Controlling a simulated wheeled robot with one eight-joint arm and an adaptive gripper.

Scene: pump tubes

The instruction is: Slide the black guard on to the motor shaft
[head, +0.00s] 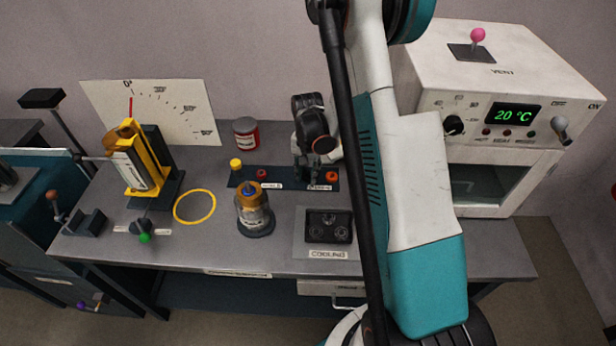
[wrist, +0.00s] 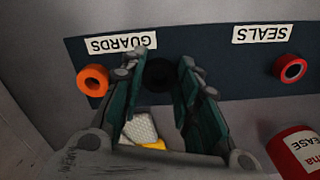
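The black guard (wrist: 160,73) sits on the dark board beneath the GUARDS label, between my fingers in the wrist view. My gripper (wrist: 160,66) is open with one finger on each side of it; whether they touch it I cannot tell. In the head view my gripper (head: 304,174) points down over the board's right part and hides the black guard. The motor (head: 254,215) stands upright on the bench, left and in front of my gripper.
An orange guard (wrist: 92,80) is close beside my fingers; a red seal (wrist: 290,68) is farther along the board (wrist: 225,80). A red can (head: 246,134) stands behind. A cooling plate (head: 328,228) lies in front. A yellow circle (head: 195,206) marks clear bench left of the motor.

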